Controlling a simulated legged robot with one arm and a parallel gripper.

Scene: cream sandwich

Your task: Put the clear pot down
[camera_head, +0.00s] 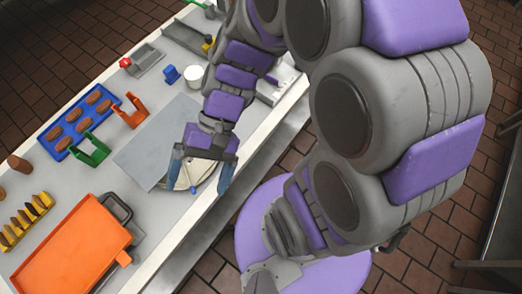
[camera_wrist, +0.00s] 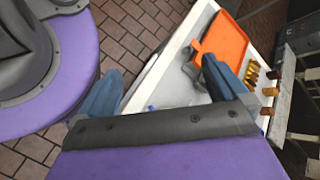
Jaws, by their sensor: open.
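My gripper (camera_head: 197,189) is open at the near edge of the counter, its two blue-grey fingers spread apart. A round, pale, see-through-looking item (camera_head: 207,178) with a thin rim and a small blue spot shows between and behind the fingers, at the counter edge. It may be the clear pot, but the gripper partly hides it and I cannot tell its full shape. In the wrist view my gripper (camera_wrist: 160,68) is open with nothing clearly visible between the fingers; a small blue bit shows low between them.
A grey board (camera_head: 155,140) lies left of my gripper. Beyond it are a green holder (camera_head: 90,150), an orange-red holder (camera_head: 131,110) and a blue tray (camera_head: 78,119) of brown patties. An orange tray (camera_head: 70,250) is at the near left. Tiled floor lies beyond the counter edge.

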